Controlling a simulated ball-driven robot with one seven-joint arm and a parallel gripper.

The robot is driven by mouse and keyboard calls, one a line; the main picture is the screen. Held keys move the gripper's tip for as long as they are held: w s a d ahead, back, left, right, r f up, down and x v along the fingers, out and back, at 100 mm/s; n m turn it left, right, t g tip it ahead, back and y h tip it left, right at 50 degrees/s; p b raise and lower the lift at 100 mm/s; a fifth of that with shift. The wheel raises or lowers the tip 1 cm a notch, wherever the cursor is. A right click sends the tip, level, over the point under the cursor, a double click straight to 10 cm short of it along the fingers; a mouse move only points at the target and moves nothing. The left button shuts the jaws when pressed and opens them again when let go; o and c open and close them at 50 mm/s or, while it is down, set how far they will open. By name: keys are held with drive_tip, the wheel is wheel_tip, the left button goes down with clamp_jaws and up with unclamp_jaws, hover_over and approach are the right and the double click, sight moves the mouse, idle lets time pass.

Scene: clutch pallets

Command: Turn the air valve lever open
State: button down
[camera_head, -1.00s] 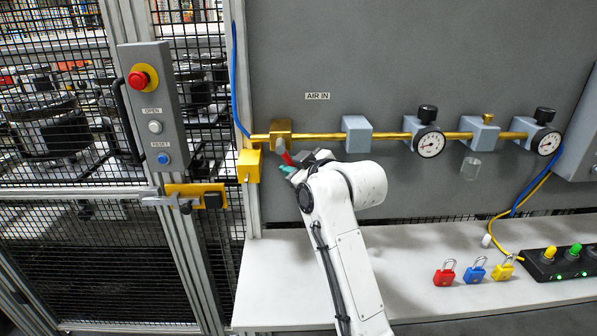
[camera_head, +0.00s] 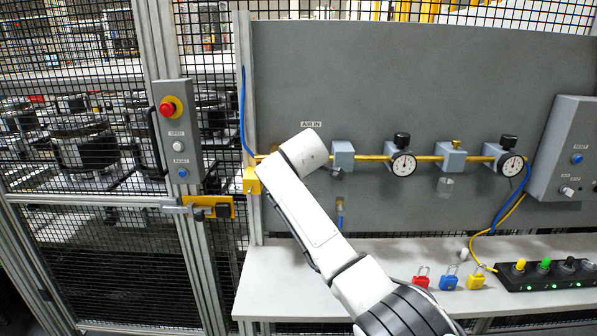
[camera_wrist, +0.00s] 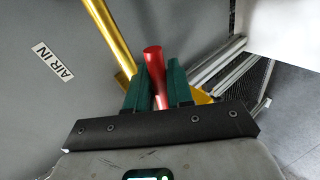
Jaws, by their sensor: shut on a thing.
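The red valve lever (camera_wrist: 154,68) stands between the two green fingers of my gripper (camera_wrist: 158,82) in the wrist view. The fingers are closed on its sides. The lever's far end sticks out past the fingertips. A brass pipe (camera_wrist: 108,40) runs alongside, and part of the yellow-gold valve area (camera_wrist: 201,97) shows behind the right finger. In the head view my white arm covers the lever, the valve body and my gripper, just below the AIR IN label (camera_head: 311,125). How far the lever is turned cannot be told.
Along the brass pipe to the right are a grey block (camera_head: 343,155) and two gauges (camera_head: 403,164) (camera_head: 511,165). A yellow block (camera_head: 251,181) is on the post at left. Padlocks (camera_head: 448,282) and a button box (camera_head: 545,274) are on the white bench (camera_head: 300,275).

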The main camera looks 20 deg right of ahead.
drive_tip(key=shift+r+n+g+h+p, duration=0.3)
drive_tip(key=shift+r+n+h+p, duration=0.1)
drive_tip(key=shift+r, duration=0.15)
drive_tip(key=c, duration=1.2)
unclamp_jaws()
drive_tip(key=shift+w+f, duration=0.1)
drive_tip(key=shift+o, duration=0.2)
drive_tip(key=shift+a, duration=0.1)
drive_tip(key=b+v, duration=0.2)
drive_tip(key=v, duration=0.9)
drive_tip(key=shift+b, duration=0.3)
drive_tip(key=shift+f, duration=0.2)
